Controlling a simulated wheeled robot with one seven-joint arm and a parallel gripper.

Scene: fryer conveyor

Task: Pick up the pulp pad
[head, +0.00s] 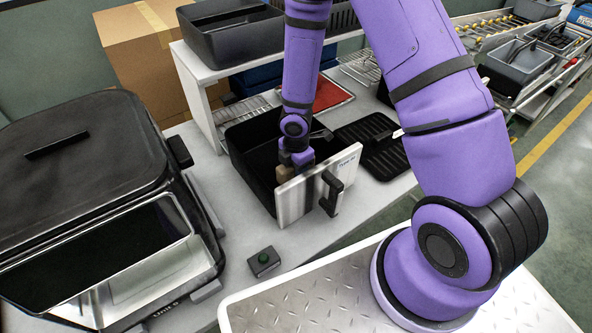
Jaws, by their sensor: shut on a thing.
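My gripper (292,171) reaches down into a black fryer drawer (240,169) behind its silver front panel (293,199). It is shut on a small brown piece, which I take to be the pulp pad (284,174). Only a little of the pad shows; the panel's top edge and the gripper hide the rest. I cannot tell whether the pad touches the drawer floor.
The drawer's black handle (331,193) faces the front. An open black fryer unit (85,180) stands at left, with a green-button box (264,261) nearby. A black ribbed tray (378,146) lies right of the drawer. A shelf with a black bin (235,40) stands behind.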

